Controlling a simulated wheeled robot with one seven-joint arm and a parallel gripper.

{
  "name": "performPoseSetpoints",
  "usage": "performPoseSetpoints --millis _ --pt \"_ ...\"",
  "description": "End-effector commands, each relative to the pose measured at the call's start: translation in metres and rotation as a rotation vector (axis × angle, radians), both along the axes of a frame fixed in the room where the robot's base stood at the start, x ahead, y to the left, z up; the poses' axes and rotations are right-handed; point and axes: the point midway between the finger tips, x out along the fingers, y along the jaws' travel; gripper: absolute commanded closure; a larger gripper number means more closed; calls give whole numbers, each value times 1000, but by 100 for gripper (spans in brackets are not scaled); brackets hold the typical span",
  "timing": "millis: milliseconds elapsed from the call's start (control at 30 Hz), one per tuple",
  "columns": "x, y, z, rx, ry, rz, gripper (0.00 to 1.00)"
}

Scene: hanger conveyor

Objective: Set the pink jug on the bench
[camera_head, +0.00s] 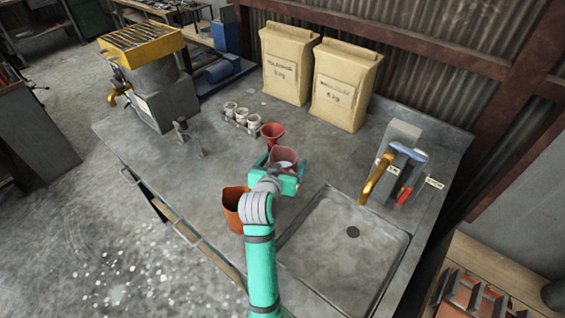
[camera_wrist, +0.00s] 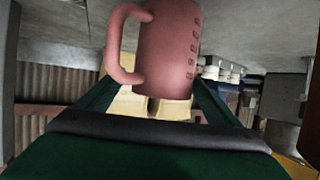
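The pink jug (camera_head: 284,156) is at my gripper (camera_head: 282,168), over the middle of the bench (camera_head: 190,212), left of the sink. Teal fingers lie on both sides of it. In the wrist view the pink jug (camera_wrist: 170,45) fills the space between the fingers, with its handle to the left and a row of dark marks on its body. My gripper (camera_wrist: 155,95) looks shut on it, though the finger contact is partly hidden. The gripper hides the jug's base in the head view, so I cannot tell whether it touches the bench.
A red funnel (camera_head: 272,130) and a rack of white cups (camera_head: 241,117) are behind the jug. An orange-brown container (camera_head: 232,200) stands left of my arm. Two paper sacks (camera_head: 341,86) stand at the back.

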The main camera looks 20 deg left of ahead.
Motion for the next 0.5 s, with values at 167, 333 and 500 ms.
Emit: performPoseSetpoints --millis 167,333,500 --pt "0 -1 1 1 -1 -1 13" --pt "-10 -1 6 -1 -2 0 13" --pt "-39 -2 18 0 -2 3 13"
